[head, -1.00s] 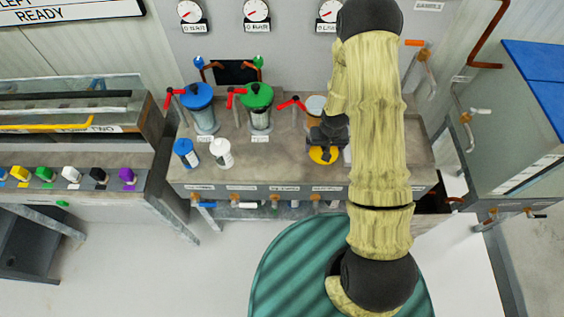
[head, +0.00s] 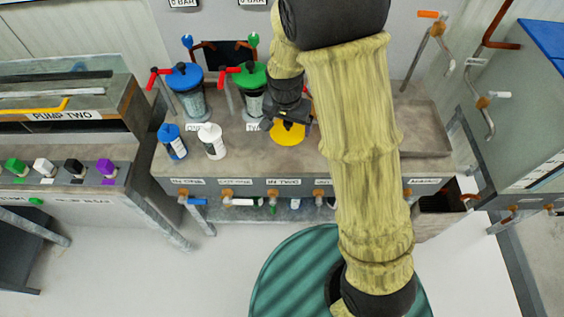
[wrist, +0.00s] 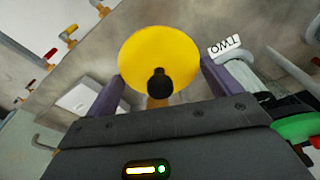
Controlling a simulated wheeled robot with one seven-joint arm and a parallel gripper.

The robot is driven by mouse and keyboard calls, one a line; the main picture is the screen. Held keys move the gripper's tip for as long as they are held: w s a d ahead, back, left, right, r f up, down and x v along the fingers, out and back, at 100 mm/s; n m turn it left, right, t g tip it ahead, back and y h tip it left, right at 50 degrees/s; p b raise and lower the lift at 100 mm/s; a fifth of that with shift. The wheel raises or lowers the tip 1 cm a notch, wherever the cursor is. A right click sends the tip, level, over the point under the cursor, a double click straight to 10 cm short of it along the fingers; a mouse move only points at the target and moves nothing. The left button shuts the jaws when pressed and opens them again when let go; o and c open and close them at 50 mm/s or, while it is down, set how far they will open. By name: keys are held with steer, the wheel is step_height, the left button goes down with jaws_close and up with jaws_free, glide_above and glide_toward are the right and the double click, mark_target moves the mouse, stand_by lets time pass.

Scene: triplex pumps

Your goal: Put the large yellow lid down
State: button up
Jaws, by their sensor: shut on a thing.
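The large yellow lid (head: 287,134) is a round disc with a black knob, over the worktop to the front right of the green-lidded canister. My gripper (head: 288,116) is just above it and shut on it. In the wrist view the lid (wrist: 160,48) lies between the two purple-grey fingers of my gripper (wrist: 161,80), its knob towards the camera. I cannot tell whether the lid touches the worktop. My arm hides the worktop to its right.
The grey worktop (head: 235,170) has bare room in front of the lid. A blue-lidded canister (head: 187,90) and a green-lidded canister (head: 250,88) stand behind. A blue bottle (head: 172,142) and white bottle (head: 211,141) stand left. The "TWO" label (wrist: 226,44) lies close by.

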steer(key=shift+s+a+r+m, duration=0.15)
steer(key=shift+s+a+r, duration=0.1)
steer(key=shift+a, duration=0.15)
steer(key=shift+s+a+r+m, duration=0.15)
steer(key=shift+s+a, duration=0.1)
steer(key=shift+a, duration=0.15)
glide_above(283, 153)
steer(key=shift+s+a+f+b, duration=0.1)
steer(key=shift+f+b, duration=0.1)
steer(key=shift+f, duration=1.4)
steer(key=shift+s+f+b, duration=0.1)
steer(key=shift+f+b, duration=0.05)
steer(key=shift+f, duration=1.45)
steer(key=shift+w+f, duration=0.1)
steer(key=shift+f, duration=1.85)
steer(key=shift+r, duration=0.1)
